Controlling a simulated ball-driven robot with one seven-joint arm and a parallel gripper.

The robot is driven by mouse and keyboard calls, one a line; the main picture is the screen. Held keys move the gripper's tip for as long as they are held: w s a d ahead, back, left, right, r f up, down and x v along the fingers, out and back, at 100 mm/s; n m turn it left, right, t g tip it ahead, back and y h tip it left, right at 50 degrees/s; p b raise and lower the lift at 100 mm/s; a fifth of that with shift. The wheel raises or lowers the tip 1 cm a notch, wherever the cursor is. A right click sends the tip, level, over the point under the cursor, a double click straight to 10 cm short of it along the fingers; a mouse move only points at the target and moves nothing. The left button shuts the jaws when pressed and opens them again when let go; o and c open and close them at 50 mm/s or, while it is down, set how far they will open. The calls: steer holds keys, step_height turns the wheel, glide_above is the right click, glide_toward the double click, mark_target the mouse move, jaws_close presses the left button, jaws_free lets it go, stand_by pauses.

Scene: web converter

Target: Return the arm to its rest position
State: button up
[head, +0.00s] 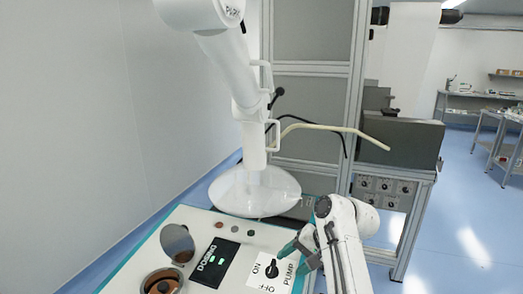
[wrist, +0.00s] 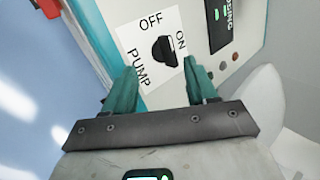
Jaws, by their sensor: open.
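My gripper (head: 299,254) is at the right edge of the control panel (head: 197,221) in the head view, by the PUMP switch plate. My white arm (head: 340,240) reaches in from the lower right. In the wrist view, the two teal fingers of my gripper (wrist: 161,80) stand apart with nothing held between them. A black rotary knob (wrist: 163,52) on a white plate marked OFF, ON and PUMP lies ahead of the gap. The knob also shows in the head view (head: 271,270), left of the fingers. Whether the fingertips touch the panel is unclear.
A white jointed extraction arm with a clear hood (head: 254,193) hangs over the panel's back. A grey metal frame (head: 357,90) stands behind. Blue floor (head: 458,235) is clear at right.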

steer(key=s+d+f+n+t+h, duration=0.1)
steer(key=s+d+f+h, duration=0.1)
steer(key=s+d+f, duration=0.5)
steer(key=s+d+f+n+h, duration=0.1)
steer(key=s+d+f+h, duration=0.1)
steer(key=s+d+f, duration=0.55)
steer(key=s+d+r+n+t+h, duration=0.1)
steer(key=s, duration=0.9)
steer(key=s+d+r+n+h, duration=0.1)
steer(key=s+d+r+h, duration=0.1)
steer(key=s, duration=0.9)
steer(key=s+d+f+g, duration=0.1)
steer(key=s+f+g, duration=0.3)
steer(key=s, duration=0.7)
step_height(320, 180, down, 2)
steer(key=shift+d+f, duration=0.15)
steer(key=shift+d, duration=0.05)
